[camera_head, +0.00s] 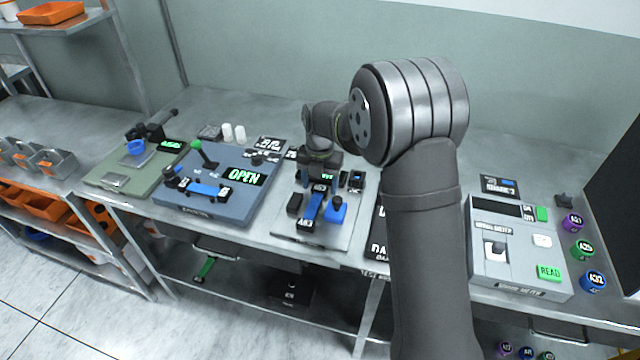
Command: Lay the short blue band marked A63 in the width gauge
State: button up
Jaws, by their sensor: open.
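A short blue band (315,206) with dark, white-lettered ends lies lengthwise on a pale plate device (325,238) at the centre. My gripper (319,176) is open, pointing down over the far end of this device. Its fingertips are dark and partly hidden, so I cannot tell whether they touch the band. Another blue band (205,189) with dark ends lies on the blue station to the left.
The blue station (186,212) has a green-knobbed lever (203,152) and a sign reading OPEN. A green-grey station (110,165) stands further left. A grey READ box (517,270) and several coloured spools (582,250) stand right. My arm hides part of the bench.

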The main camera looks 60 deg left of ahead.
notch_tip(320, 180, up, 12)
dwell(0.4)
jog(key=shift+f, duration=0.15)
jog(key=shift+f, duration=4.3)
